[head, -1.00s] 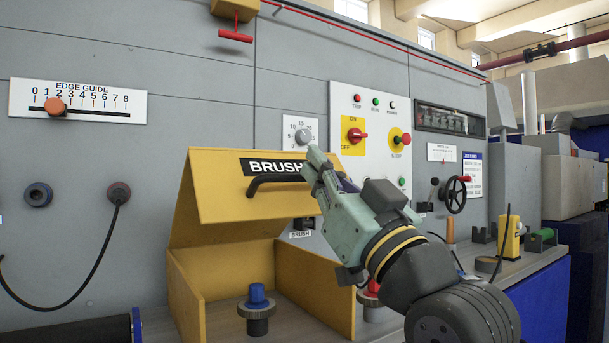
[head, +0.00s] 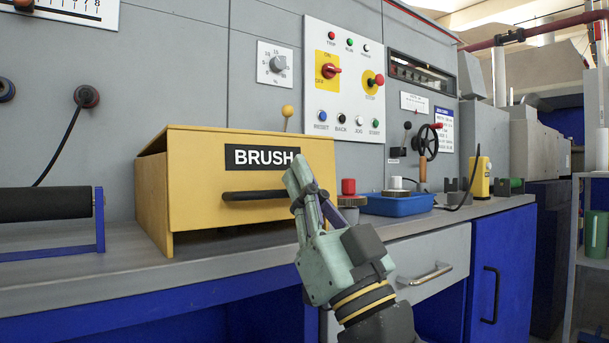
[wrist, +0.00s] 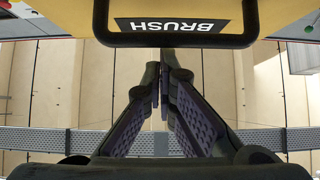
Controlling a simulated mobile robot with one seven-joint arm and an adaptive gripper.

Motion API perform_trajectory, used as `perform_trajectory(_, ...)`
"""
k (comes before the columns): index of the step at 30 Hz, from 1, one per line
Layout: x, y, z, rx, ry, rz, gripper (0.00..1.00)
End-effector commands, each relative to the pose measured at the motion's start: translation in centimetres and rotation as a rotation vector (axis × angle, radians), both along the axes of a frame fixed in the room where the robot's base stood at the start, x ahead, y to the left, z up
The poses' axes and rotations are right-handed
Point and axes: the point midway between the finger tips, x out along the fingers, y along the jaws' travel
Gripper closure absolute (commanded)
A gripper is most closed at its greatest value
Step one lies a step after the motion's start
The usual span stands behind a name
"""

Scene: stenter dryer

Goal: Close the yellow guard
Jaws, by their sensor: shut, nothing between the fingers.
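The yellow guard (head: 200,190) has its lid lowered over the bench, with its BRUSH label facing forward. A dark gap shows under the lid's front edge, and a thin dark gap shows at its upper left side. The black handle (head: 250,195) runs across the lid's front. My gripper (head: 297,168) is shut and empty, in front of the lid near the handle's right end. In the wrist view the fingertips (wrist: 159,70) point at the handle (wrist: 175,41), just short of its bar; I cannot tell whether they touch.
A black roller on a blue stand (head: 50,205) is left of the guard. A blue tray (head: 398,205) and a red-topped knob (head: 348,188) are to its right. A control panel (head: 345,80) is on the wall behind. A drawer (head: 430,265) is below the bench.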

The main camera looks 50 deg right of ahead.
Motion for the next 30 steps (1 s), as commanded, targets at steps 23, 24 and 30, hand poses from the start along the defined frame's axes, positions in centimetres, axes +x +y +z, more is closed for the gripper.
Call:
perform_trajectory(23, -1.2, 0.1, -1.9, 0.002, -0.004, -0.005, 1.00)
perform_trajectory(24, -1.6, 0.2, -2.4, 0.001, -0.002, -0.004, 1.00)
perform_trajectory(30, -6.1, 1.3, -2.8, -0.003, -0.006, -0.009, 1.00)
